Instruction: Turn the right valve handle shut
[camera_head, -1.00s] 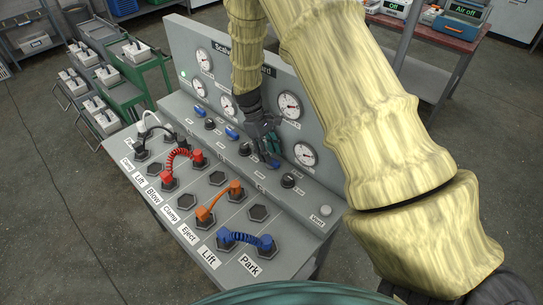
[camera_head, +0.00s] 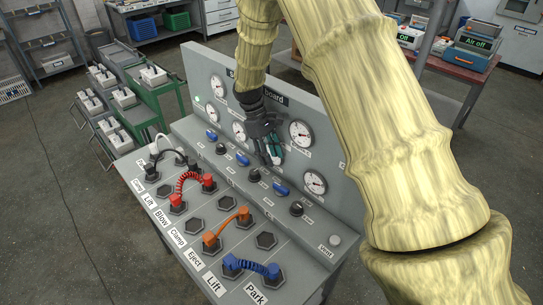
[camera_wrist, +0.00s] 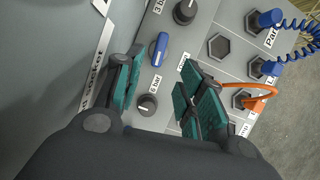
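The right valve handle (camera_head: 281,188) is a blue lever on the grey board's sloped strip, between two dark knobs. Its long side lies roughly along the row of controls. It also shows in the wrist view (camera_wrist: 159,49), clear of my fingers. My gripper (camera_head: 268,160) is above and left of it in the head view, near the gauge panel. In the wrist view my gripper (camera_wrist: 155,90) has its two teal fingers apart, with nothing held. A dark knob (camera_wrist: 146,104) shows in the gap between them. Two more blue handles, left (camera_head: 211,134) and middle (camera_head: 243,159), sit further along the strip.
The dark knobs beside the handle (camera_head: 254,175) (camera_head: 296,208) are close by. Gauges (camera_head: 300,133) stand on the upright panel behind. A green cart (camera_head: 160,115) stands left.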

